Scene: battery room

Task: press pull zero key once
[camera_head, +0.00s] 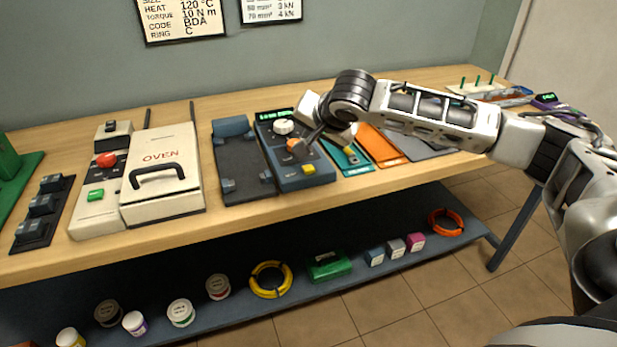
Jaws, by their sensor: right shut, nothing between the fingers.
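A dark blue instrument box (290,178) stands on the bench near the middle. It has a green lit display (273,114), a white round knob (284,127), an orange key (293,145) and a yellow key (309,169). I cannot read a label that tells which is the zero key. My right gripper (309,139) reaches over the box from the right. It is shut and empty, with its tips pointing down beside the orange key. I cannot tell whether they touch it. The yellow key is in clear view in front of the tips. My left gripper is out of view.
A dark plate fixture (243,165) stands left of the box. Further left are the white oven (163,190) and a panel with red and green buttons (98,213). Teal (353,168) and orange (382,150) plates lie to the right, under my arm. A lower shelf (230,312) holds coils and jars.

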